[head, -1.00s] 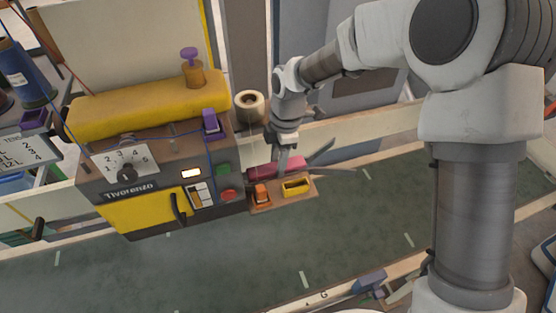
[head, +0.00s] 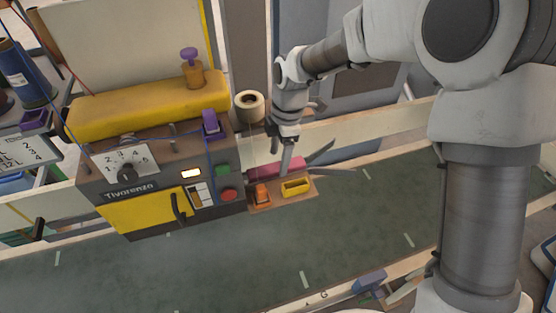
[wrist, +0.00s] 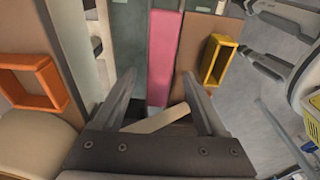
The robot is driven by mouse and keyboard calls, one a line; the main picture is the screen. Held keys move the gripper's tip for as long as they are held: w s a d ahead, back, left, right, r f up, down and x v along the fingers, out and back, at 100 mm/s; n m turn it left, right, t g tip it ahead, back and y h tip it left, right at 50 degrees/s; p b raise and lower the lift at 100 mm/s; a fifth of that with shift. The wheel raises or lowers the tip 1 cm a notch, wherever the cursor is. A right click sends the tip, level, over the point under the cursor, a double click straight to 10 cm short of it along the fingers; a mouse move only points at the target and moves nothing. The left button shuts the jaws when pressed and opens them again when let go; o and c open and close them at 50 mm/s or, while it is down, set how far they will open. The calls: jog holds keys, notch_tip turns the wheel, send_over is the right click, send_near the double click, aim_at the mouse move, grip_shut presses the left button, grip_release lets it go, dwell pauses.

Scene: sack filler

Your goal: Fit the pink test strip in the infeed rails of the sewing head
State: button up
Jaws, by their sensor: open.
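The pink test strip (head: 290,163) lies lengthwise on the brown ledge at the right side of the sewing head (head: 150,185). It also shows in the wrist view (wrist: 163,50) as a long pink bar, with a grey face on its left and a brown face on its right. The rails cannot be made out clearly around the strip.
An orange holder (head: 262,194) and a yellow holder (head: 297,187) stand on the ledge in front of the strip. Grey prongs (head: 322,153) stick out to the right. A tape roll (head: 250,106) sits behind. The green conveyor (head: 330,235) in front is clear.

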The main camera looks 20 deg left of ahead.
notch_tip(320, 180, up, 10)
jog(key=shift+w+d, duration=0.35)
jog(key=shift+d, duration=0.1)
jog(key=s+d+r+m+t, duration=0.2)
jog(key=d+r+m, duration=0.4)
jog(key=d, duration=0.4)
jog(key=s+d+r+m+t, duration=0.2)
jog(key=d+r+m, duration=0.2)
jog(key=d+m, duration=0.45)
jog(key=s+d+m+t+h, duration=0.1)
jog(key=s+d+m+t, duration=0.1)
jog(key=s+d+m, duration=0.9)
jog(key=shift+s+d+r, duration=0.15)
jog(key=shift+d+r, duration=0.05)
jog(key=shift+d, duration=0.9)
